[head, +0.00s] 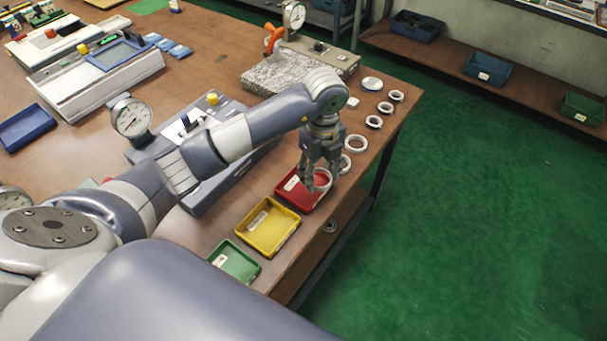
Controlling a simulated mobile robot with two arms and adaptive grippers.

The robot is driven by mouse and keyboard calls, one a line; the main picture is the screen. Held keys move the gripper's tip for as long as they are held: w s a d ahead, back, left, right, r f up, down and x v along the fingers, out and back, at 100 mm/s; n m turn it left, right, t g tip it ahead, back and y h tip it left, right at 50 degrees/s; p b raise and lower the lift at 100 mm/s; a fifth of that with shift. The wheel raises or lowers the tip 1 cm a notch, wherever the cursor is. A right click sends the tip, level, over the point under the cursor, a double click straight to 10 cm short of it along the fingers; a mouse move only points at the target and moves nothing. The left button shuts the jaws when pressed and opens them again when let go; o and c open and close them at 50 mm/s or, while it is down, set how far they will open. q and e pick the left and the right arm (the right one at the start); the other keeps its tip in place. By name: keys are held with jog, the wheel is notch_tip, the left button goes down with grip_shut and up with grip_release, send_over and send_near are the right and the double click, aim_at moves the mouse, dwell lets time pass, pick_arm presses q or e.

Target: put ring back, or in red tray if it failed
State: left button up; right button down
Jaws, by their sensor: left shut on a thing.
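My left gripper (321,178) reaches down at the right side of the bench, over the red tray (291,194). It is shut on a pale metal ring (323,180), which shows between its fingers at the tray's upper right part. I cannot tell whether the ring touches the tray. Several other rings stand in a row along the bench's right edge, among them a large one (355,144), one by the gripper (346,163) and a small one (396,95). My right gripper is not in view.
A yellow tray (268,228) and a green tray (234,262) lie below the red one. A dial gauge (131,118) and grey fixture stand left of my arm. A granite block (279,73) with another gauge (294,16) stands behind. Green floor is clear on the right.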

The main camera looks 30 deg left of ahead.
aim_at(304, 188)
pick_arm(q)
jog(key=a, duration=0.1)
jog(key=s+a, duration=0.1)
jog(key=a, duration=0.1)
jog(key=shift+s+a+f+p, duration=0.1)
jog(key=shift+a+p, duration=0.15)
jog(key=shift+p, duration=0.05)
notch_tip(304, 188, down, 3)
jog(key=shift+f+p, duration=0.15)
jog(key=shift+p, duration=0.4)
jog(key=shift+f, duration=0.2)
jog(key=shift+f, duration=0.1)
jog(key=o, duration=0.9)
